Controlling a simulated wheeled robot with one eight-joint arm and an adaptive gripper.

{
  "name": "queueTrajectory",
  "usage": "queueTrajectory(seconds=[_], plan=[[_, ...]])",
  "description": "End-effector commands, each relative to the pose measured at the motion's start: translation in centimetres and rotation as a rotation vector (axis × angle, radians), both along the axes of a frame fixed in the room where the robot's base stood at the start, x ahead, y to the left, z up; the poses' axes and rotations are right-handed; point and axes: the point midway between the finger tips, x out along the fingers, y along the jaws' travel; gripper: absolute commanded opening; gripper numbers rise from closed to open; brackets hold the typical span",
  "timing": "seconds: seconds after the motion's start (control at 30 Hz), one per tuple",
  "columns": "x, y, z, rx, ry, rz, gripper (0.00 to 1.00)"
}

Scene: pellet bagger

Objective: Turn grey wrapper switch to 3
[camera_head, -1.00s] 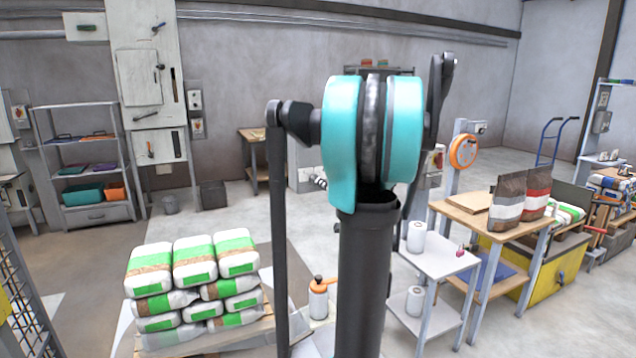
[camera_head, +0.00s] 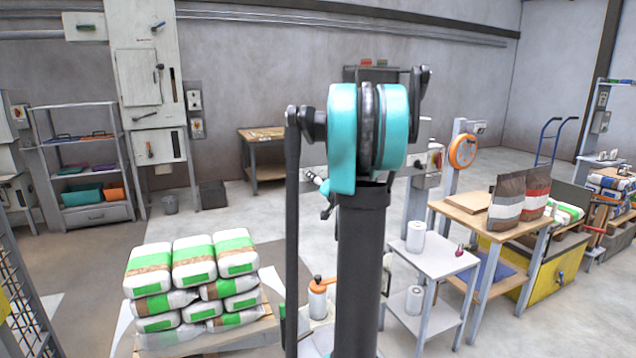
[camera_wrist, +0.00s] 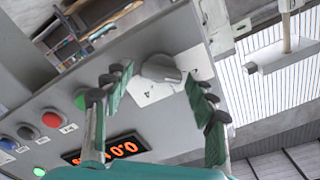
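In the wrist view, a grey rotary switch (camera_wrist: 160,68) sits on a white plate (camera_wrist: 150,92) with dark numerals on a light grey control panel (camera_wrist: 62,95). A "4" is readable on the plate; the other marks are too small or turned to read. Which mark the knob points at I cannot tell. My gripper (camera_wrist: 158,82) is open, with one finger on each side of the knob. Gaps show between the fingers and the knob, and I see no contact. In the head view, my own arm blocks the middle, and I cannot make out the gripper or switch clearly.
The panel also bears a lit orange display (camera_wrist: 112,150), a red button (camera_wrist: 51,119), a blue button (camera_wrist: 26,131) and a green button (camera_wrist: 82,100) close to one finger. Stacked bags (camera_head: 195,262) stand front left.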

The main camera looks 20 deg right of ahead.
Motion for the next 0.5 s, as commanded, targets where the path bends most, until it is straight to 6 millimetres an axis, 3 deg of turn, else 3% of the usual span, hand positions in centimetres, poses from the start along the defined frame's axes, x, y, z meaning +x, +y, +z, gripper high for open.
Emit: queueTrajectory(seconds=[0.07, 0.3, 0.5], plan=[[-0.02, 0.0, 0.0, 0.0, 0.0, 0.0, 0.43], [-0.03, -0.02, 0.0, 0.0, 0.0, 0.0, 0.14], [-0.03, -0.02, -0.01, 0.009, 0.0, 0.0, 0.12]])
